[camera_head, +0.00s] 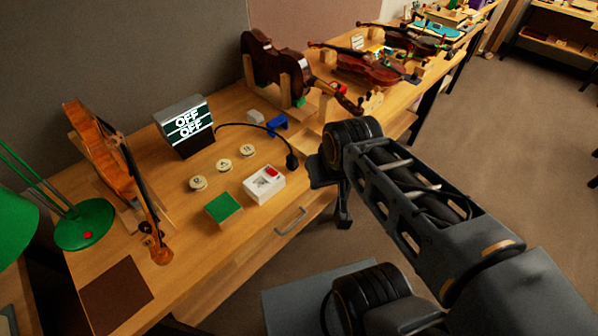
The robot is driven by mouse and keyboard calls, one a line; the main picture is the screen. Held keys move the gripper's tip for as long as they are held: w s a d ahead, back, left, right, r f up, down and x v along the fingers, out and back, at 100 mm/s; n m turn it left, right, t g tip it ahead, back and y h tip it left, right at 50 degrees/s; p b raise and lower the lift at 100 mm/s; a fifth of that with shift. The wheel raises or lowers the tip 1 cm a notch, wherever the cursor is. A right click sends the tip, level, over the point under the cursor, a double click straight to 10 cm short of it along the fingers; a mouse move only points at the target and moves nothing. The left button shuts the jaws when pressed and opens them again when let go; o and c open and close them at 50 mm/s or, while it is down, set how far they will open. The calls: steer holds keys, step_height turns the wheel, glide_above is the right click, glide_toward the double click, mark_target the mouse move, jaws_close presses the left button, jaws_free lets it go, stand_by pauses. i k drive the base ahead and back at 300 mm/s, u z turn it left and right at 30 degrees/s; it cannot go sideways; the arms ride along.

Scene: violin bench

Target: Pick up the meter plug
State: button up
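The meter (184,126) is a grey box with a lit screen reading "OFF OFF", standing on the bench against the wall side. A black cable runs from beside it, arcs right and ends in a small dark plug (291,161) near the bench's front edge. This looks like the meter plug. My gripper (333,195) is dark and hangs just right of the plug, by the front edge, with a visible gap between them.
A white box with a red part (264,184), a green block (223,207) and three round cream pieces (223,164) lie left of the plug. A blue piece (278,123) lies behind it. Violins (276,66) stand farther back. A green lamp (84,225) is at left.

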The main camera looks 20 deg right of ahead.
mark_target(293, 163)
steer(key=u, duration=0.2)
steer(key=k, duration=0.25)
steer(key=z, duration=1)
steer(key=i, duration=0.6)
steer(key=u, duration=1.55)
